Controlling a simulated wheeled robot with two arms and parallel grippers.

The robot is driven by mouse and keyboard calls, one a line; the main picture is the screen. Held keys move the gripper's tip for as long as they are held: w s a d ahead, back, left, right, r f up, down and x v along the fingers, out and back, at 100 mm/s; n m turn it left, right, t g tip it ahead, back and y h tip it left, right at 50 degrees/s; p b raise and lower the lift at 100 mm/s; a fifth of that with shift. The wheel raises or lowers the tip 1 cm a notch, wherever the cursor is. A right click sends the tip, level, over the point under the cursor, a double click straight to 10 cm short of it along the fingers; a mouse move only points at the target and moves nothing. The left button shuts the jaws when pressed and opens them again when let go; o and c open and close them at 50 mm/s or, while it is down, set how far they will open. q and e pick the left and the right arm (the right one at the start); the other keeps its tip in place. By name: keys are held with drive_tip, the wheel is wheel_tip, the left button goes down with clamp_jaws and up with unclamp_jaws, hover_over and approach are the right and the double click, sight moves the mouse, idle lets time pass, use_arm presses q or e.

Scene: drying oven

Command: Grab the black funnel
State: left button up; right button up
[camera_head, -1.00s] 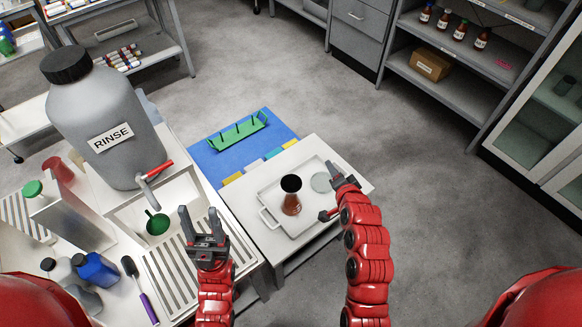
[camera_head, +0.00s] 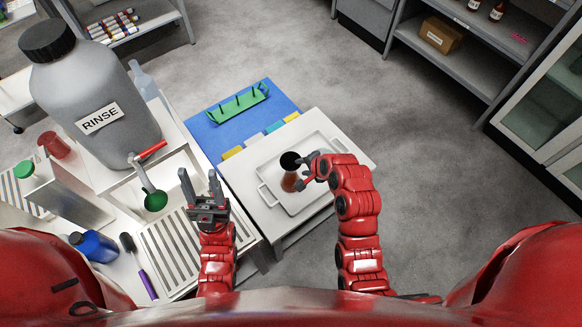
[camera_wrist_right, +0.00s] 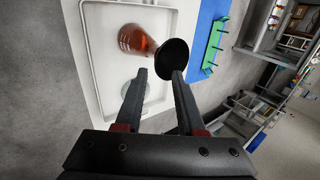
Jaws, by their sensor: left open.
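The black funnel (camera_head: 289,160) sits on top of a conical flask (camera_head: 290,182) with reddish-brown liquid, on a white tray (camera_head: 273,178). My right gripper (camera_head: 306,170) is just right of the funnel and flask. In the right wrist view, my right gripper (camera_wrist_right: 159,76) is open with a gap between its fingers. There the funnel (camera_wrist_right: 174,53) shows as a black disc by the tip of the right-hand finger, not between the fingers; I cannot tell if they touch. The flask (camera_wrist_right: 135,39) lies beyond. My left gripper (camera_head: 200,180) is open and empty above the left bench.
A big grey RINSE jug (camera_head: 92,95) with a red-handled tap stands at the left. A green rack (camera_head: 237,103) sits on a blue mat (camera_head: 205,130) behind the tray. A round pale dish (camera_wrist_right: 152,93) lies on the tray, partly behind my right fingers.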

sight(291, 168)
drive_tip(key=b+x, duration=0.1)
drive_tip(key=x, duration=0.1)
drive_tip(key=b+x, duration=0.1)
drive_tip(key=x, duration=0.1)
drive_tip(key=b+x, duration=0.1)
drive_tip(key=x, duration=0.2)
drive_tip(key=shift+s+d+f+b, duration=0.1)
drive_tip(key=shift+d+f+b, duration=0.05)
drive_tip(key=shift+d+b, duration=0.15)
drive_tip(key=shift+s, duration=0.1)
clamp_jaws()
